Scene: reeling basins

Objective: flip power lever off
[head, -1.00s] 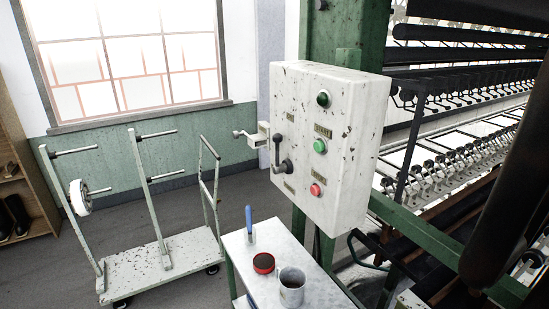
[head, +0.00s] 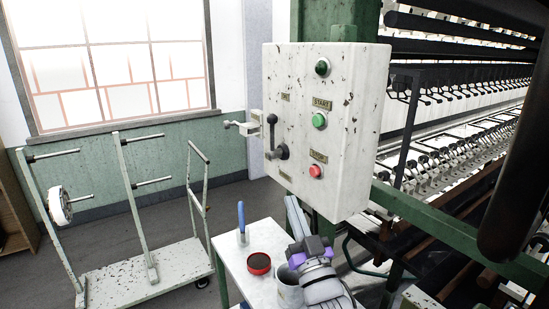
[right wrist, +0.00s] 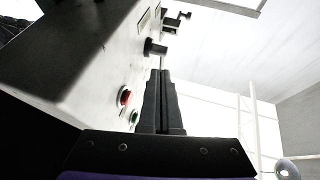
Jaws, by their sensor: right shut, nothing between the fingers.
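The power lever (head: 271,134) is a dark handle on the left part of the white control box's front (head: 340,90). It points up from its pivot, knob at the top. Dark parts jutting from the box, seemingly the lever (right wrist: 155,48), show in the right wrist view beyond my fingertips. My right gripper (head: 291,200) is shut and empty, below the lever and pointing up, with a visible gap between them. Its closed fingers also show in the right wrist view (right wrist: 160,72), close to the panel face. My left gripper is in no view.
A green button (head: 319,121) and a red button (head: 316,171) sit right of the lever. Below, a small table (head: 228,246) holds a blue-handled tool (head: 241,217), a red round tin (head: 259,263) and a mug (head: 287,292). A cart (head: 150,270) stands left; machinery fills the right.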

